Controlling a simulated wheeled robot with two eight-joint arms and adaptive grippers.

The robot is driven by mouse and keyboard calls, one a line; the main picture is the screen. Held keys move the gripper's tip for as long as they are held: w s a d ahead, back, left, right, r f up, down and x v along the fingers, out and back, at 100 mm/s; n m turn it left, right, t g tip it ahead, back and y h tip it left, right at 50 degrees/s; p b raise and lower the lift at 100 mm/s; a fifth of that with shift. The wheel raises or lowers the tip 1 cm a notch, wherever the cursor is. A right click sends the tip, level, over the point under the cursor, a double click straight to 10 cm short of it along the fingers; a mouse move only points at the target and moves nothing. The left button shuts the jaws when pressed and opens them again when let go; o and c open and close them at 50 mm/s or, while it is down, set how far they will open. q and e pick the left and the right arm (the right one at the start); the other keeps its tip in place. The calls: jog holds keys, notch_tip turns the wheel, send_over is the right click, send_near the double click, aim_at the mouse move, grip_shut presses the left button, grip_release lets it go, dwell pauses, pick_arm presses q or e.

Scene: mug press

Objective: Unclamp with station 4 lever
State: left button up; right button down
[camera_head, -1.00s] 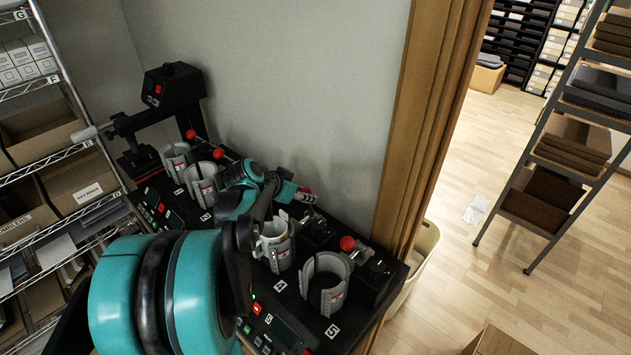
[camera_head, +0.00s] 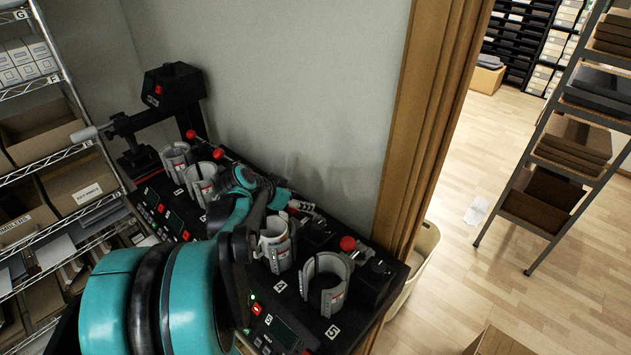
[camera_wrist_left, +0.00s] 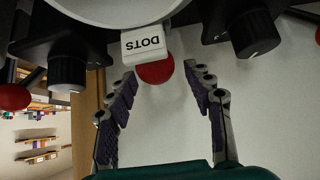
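The station 4 clamp (camera_head: 283,258) is a grey split ring with a white mug (camera_head: 273,229) inside, behind the number 4 plate (camera_head: 280,286). My left gripper (camera_head: 303,208) reaches over the back of station 4. The left wrist view shows its two dark, ridged fingers (camera_wrist_left: 160,82) open. The red ball of the station 4 lever (camera_wrist_left: 155,70) is between the fingertips, with gaps on both sides. In the head view my gripper hides this ball. My right gripper is not in view.
Station 5's empty clamp (camera_head: 326,284) and red knob (camera_head: 347,243) stand to the right. More clamps (camera_head: 201,184) stand to the left, with a black press-like device (camera_head: 172,88) behind. The wall (camera_head: 290,80) is close behind the bench.

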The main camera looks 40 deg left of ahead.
pick_arm(q)
jog(key=r+p, duration=0.2)
jog(key=r, duration=0.1)
jog(key=s+r+p, duration=0.1)
jog(key=r+p, duration=0.2)
jog(key=shift+s+r, duration=0.15)
jog(key=shift+r, duration=0.1)
dwell(0.3)
jog(key=shift+s+a+r+p, duration=0.1)
jog(key=shift+s+r+p, duration=0.25)
jog(key=shift+r+p, duration=0.1)
jog(key=p+v, duration=0.3)
jog(key=v, duration=0.2)
jog(key=shift+f, duration=0.1)
